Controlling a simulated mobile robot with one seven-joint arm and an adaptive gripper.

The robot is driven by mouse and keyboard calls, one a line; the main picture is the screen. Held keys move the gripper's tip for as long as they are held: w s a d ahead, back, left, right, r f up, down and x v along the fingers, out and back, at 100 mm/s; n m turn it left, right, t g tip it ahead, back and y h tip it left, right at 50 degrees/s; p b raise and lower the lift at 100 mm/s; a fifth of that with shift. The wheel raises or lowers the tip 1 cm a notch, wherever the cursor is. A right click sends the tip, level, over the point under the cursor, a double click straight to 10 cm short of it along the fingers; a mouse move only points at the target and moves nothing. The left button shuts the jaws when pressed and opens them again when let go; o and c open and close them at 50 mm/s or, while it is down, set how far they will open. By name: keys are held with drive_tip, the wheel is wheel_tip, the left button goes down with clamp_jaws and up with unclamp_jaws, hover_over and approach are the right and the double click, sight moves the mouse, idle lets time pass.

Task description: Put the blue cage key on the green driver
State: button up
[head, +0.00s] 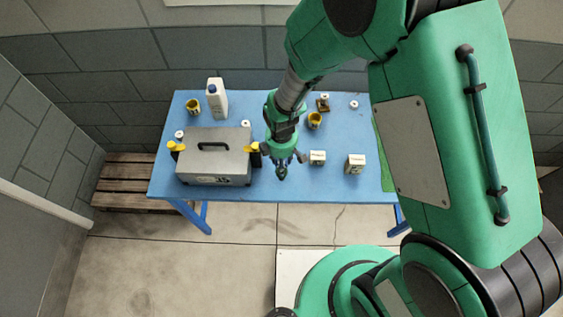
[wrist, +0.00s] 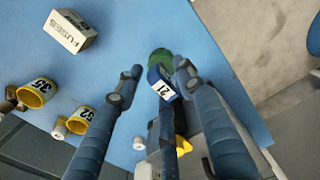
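My gripper (head: 283,160) is over the front part of the blue table, just right of the toolbox. I cannot tell whether the two touch. A dark shaft runs back between the fingers. In the head view the gripper hides most of this.
The grey toolbox (head: 213,165) with yellow-ended parts stands close left. A "FUSES" box (wrist: 70,32) and another small box (head: 355,164) are to the right. Yellow cups (wrist: 36,93), small white items and a white bottle (head: 217,100) stand farther back. The table's front edge is near.

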drive_tip(key=shift+r, duration=0.1)
wheel_tip(320, 180, up, 12)
drive_tip(key=p, duration=0.1)
idle(0.8)
idle(0.5)
drive_tip(key=shift+r, duration=0.1)
drive_tip(key=s+d+r+m+t, duration=0.1)
drive_tip(key=d+r+m, duration=0.45)
drive_tip(key=r, duration=0.55)
drive_tip(key=s+d+r+m+t, duration=0.15)
drive_tip(key=d+r+m, duration=0.25)
drive_tip(key=d+r, duration=0.45)
drive_tip(key=s+d+r+m+t, duration=0.1)
drive_tip(key=s+d+r+m, duration=0.3)
drive_tip(key=s+r, duration=0.2)
drive_tip(key=s+d+r+m+t, duration=0.2)
drive_tip(key=s+d+r+m, duration=0.2)
drive_tip(key=r, duration=0.3)
drive_tip(key=shift+s+r, duration=0.3)
drive_tip(key=shift+s, duration=0.55)
